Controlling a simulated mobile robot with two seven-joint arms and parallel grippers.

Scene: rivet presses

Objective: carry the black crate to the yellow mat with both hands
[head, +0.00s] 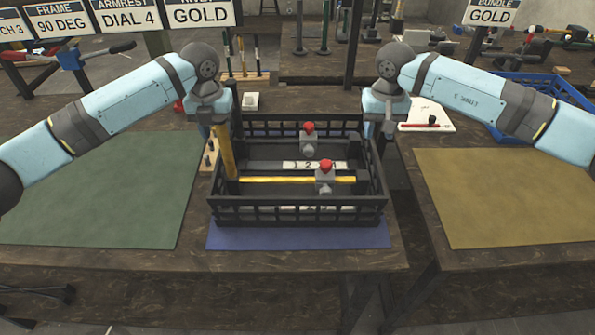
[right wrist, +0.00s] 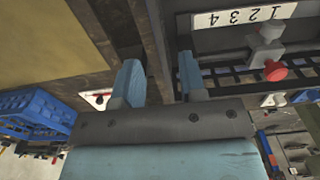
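The black crate (head: 297,214) stands on a blue mat (head: 300,237) on the middle table. It holds two grey presses with red knobs (head: 326,165), a yellow bar (head: 285,180) and numbered white strips. My right gripper (head: 378,130) is at the crate's right wall. In the right wrist view, its blue fingers (right wrist: 160,82) are apart, with the dark wall rim running between them. My left gripper (head: 213,127) is at the crate's left wall; its fingertips are hidden, and an upright yellow bar (head: 225,152) stands beside it. The yellow mat (head: 510,195) lies bare on the right table.
A gap separates the middle table from the right table. A blue crate (head: 540,95) and a white sheet (head: 425,113) lie behind the yellow mat. A bare green mat (head: 100,190) lies at left. Signs and tools stand at the back.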

